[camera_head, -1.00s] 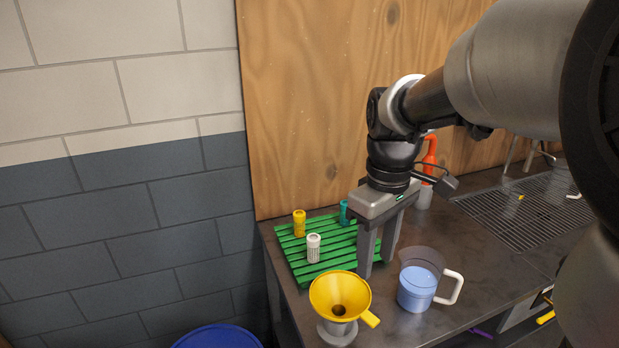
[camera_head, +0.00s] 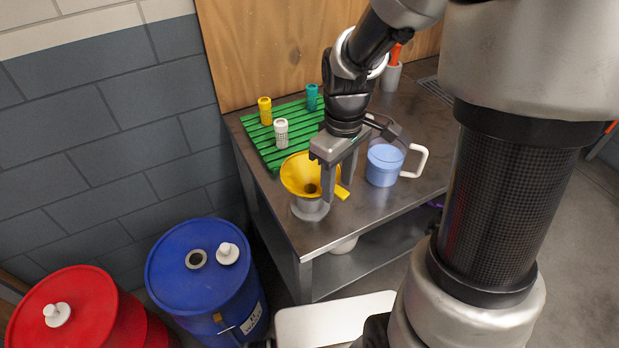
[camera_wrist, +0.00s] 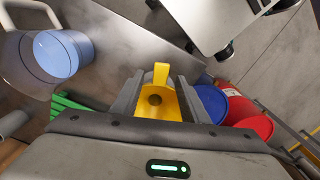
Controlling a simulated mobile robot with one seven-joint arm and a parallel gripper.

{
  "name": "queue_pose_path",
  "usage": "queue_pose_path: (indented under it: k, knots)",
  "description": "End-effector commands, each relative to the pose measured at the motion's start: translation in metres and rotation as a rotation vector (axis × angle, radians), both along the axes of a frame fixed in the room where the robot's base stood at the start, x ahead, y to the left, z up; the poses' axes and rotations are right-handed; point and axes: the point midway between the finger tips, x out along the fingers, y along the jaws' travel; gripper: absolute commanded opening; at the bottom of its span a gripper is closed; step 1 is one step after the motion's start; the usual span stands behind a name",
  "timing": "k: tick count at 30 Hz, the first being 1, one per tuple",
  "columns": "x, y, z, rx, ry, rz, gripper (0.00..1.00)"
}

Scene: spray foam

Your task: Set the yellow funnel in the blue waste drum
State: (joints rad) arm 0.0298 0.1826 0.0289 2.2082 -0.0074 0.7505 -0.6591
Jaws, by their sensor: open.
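The yellow funnel (camera_head: 297,171) sits upright in a grey round holder (camera_head: 311,209) near the table's front left corner, its tab handle pointing right. My gripper (camera_head: 339,187) is open just above the table at the funnel's right side, pointing down. In the wrist view the funnel (camera_wrist: 155,107) and its handle lie between my two spread fingers (camera_wrist: 160,85); whether a finger touches it I cannot tell. The blue waste drum (camera_head: 198,262) stands on the floor left of the table. Its lid has an open round hole at left and a white cap at right. The drum also shows in the wrist view (camera_wrist: 211,101).
A green slatted rack (camera_head: 270,149) with yellow, white and teal small bottles stands behind the funnel. A blue-filled jug (camera_head: 384,165) is close to the right of my gripper. A red drum (camera_head: 85,305) stands left of the blue one. A white board (camera_head: 335,318) is in front.

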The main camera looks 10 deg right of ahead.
Motion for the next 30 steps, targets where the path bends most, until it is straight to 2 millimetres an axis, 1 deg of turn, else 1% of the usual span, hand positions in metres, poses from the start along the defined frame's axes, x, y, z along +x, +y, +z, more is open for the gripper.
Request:
queue_pose_path:
  k: [1, 3, 6, 14, 15, 17, 21, 30]
  knots:
    - [-0.002, 0.000, -0.010, 0.000, 0.006, 0.000, 0.41]
    - [-0.001, 0.000, -0.020, 0.000, 0.005, 0.001, 0.41]
    - [-0.001, 0.000, -0.028, 0.000, 0.001, 0.001, 0.41]
    - [0.000, 0.000, -0.030, 0.000, 0.000, 0.000, 0.41]
    - [0.000, 0.000, -0.030, 0.000, 0.000, 0.000, 0.34]
    - [0.000, 0.000, -0.030, 0.000, 0.000, 0.000, 0.24]
    - [0.000, 0.000, -0.030, 0.000, 0.000, 0.000, 0.00]
    - [0.000, 0.000, -0.028, 0.000, -0.001, 0.000, 0.00]
